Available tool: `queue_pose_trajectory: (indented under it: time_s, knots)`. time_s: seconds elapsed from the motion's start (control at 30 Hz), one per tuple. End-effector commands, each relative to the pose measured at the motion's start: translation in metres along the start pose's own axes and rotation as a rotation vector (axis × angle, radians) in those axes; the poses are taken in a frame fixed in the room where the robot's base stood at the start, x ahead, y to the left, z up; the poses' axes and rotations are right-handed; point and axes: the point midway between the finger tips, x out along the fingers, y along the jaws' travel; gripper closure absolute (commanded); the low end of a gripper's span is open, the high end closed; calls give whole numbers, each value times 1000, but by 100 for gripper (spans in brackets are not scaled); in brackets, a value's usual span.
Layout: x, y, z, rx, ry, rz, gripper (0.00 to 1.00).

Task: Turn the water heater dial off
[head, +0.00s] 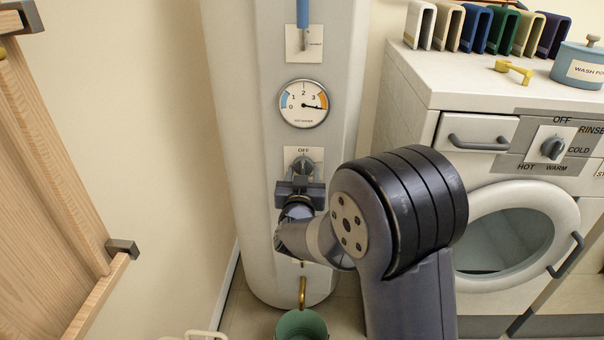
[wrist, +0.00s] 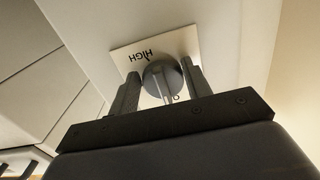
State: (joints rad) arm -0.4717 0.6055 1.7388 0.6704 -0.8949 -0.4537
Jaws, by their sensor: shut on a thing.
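The water heater (head: 240,150) is a tall white cylinder in the middle of the head view. Its dial (head: 303,165) is a round grey knob on a pale plate, below the word OFF. My gripper (head: 301,180) is at the dial from below. In the wrist view the dial (wrist: 158,80) sits between the two fingers of my gripper (wrist: 160,74), shut on it.
A gauge (head: 304,103) is above the dial. A white washing machine (head: 480,100) with its own knob (head: 553,148) stands close on the right. A green bucket (head: 302,325) is below a brass spout (head: 302,292). A wooden door (head: 45,200) is at the left.

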Motion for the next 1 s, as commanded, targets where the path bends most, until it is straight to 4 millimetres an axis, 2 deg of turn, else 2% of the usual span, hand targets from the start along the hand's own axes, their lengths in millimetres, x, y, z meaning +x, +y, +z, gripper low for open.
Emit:
queue_pose_trajectory:
  time_s: [0.53,0.57,0.6,0.8,1.0]
  knots:
    - [0,0,2,-24,-3,-1,77]
    - [0,0,2,-24,-3,-1,51]
    - [0,0,1,-24,-3,-1,48]
    - [0,0,1,-23,-1,0,33]
    - [0,0,0,-22,-1,0,33]
